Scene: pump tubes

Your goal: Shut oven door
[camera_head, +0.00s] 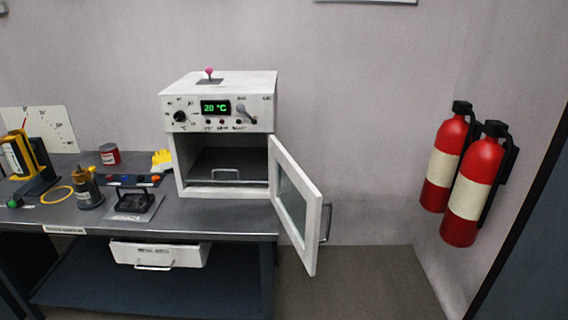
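The white oven (215,130) stands on the right end of a grey metal bench, with its chamber open to view. Its display reads 20 °C in green. The oven door (297,208), white with a glass pane, stands wide open. It is hinged on the right side of the chamber and swings out past the bench's front right corner. A metal handle (326,223) shows on the door's far right side. Inside the chamber is a tray with a wire handle (225,173). Neither of my grippers is in view.
The bench (240,219) carries a black-handled device (134,202), a bottle-like tool (88,188), a red can (109,154) and a yellow item (161,160) left of the oven. A drawer (158,254) sits below. Two fire extinguishers (472,190) hang at right. Floor right of the door is clear.

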